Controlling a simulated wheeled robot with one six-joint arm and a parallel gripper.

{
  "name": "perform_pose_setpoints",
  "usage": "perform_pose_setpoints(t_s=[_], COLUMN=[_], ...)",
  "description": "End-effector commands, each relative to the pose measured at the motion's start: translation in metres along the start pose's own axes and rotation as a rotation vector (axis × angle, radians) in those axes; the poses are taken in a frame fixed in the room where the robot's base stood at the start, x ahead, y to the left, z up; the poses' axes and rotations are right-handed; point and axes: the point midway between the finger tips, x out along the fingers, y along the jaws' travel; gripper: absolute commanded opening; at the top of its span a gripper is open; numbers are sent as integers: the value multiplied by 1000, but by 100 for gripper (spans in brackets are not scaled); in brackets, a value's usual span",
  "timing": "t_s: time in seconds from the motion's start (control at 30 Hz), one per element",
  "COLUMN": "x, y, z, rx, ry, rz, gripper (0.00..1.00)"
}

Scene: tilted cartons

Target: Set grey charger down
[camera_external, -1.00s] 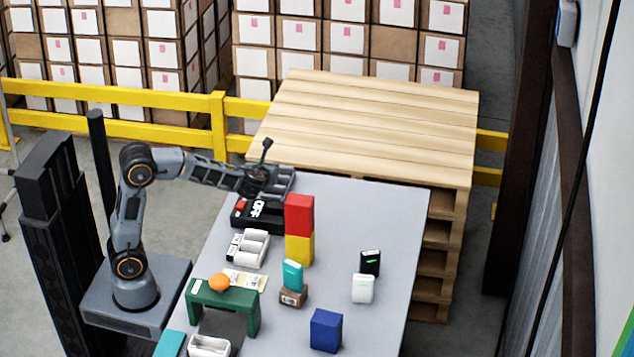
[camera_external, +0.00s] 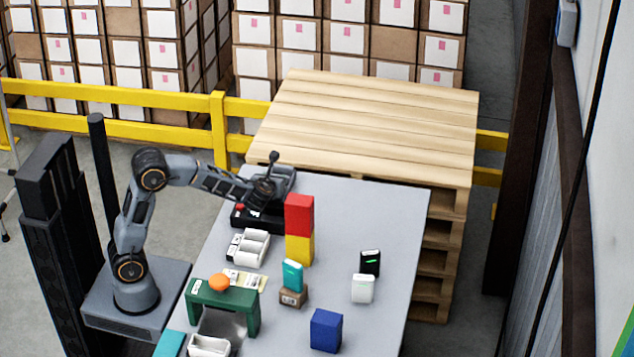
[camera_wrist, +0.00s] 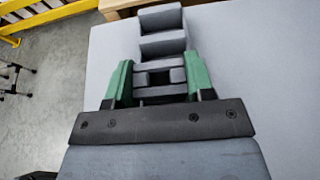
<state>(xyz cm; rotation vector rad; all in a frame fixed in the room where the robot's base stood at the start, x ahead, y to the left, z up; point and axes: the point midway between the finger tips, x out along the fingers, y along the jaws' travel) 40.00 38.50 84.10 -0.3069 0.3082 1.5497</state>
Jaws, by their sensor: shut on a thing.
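The grey charger (camera_external: 284,177) is at the far left corner of the table (camera_external: 345,215), partly hidden by my gripper (camera_external: 267,188) in the external view. In the wrist view, my gripper (camera_wrist: 159,72) has its green fingers on either side of the charger's near end, shut on it. The grey charger (camera_wrist: 163,44) stretches away from the fingers and shows its raised walls and slots. Whether its underside touches the table cannot be told.
A black box with a red button (camera_external: 243,212) lies just below my gripper. A red block (camera_external: 299,214) on a yellow block (camera_external: 299,248) stands close to the right. A white charger (camera_external: 250,247) is nearer. A wooden pallet stack (camera_external: 370,120) adjoins the table's back.

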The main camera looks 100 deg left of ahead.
Motion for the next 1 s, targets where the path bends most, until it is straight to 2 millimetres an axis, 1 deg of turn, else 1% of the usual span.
perform_pose_setpoints(t_s=[0.27, 0.3, 0.53, 0.77, 0.87, 0.93, 1.0], x=[3, 2, 2, 2, 0, -2, -14], y=[0, 0, 0, 0, 0, 0, -1], z=[-7, -6, -6, -5, -1, 5, 2], rx=[-1, 0, 0, 0, 0, 0, 1], ry=[-1, 0, 0, 0, 0, 0, 0], rz=[0, 0, 0, 0, 0, 0, -5], gripper=[25, 53, 74, 74, 74, 74, 74])
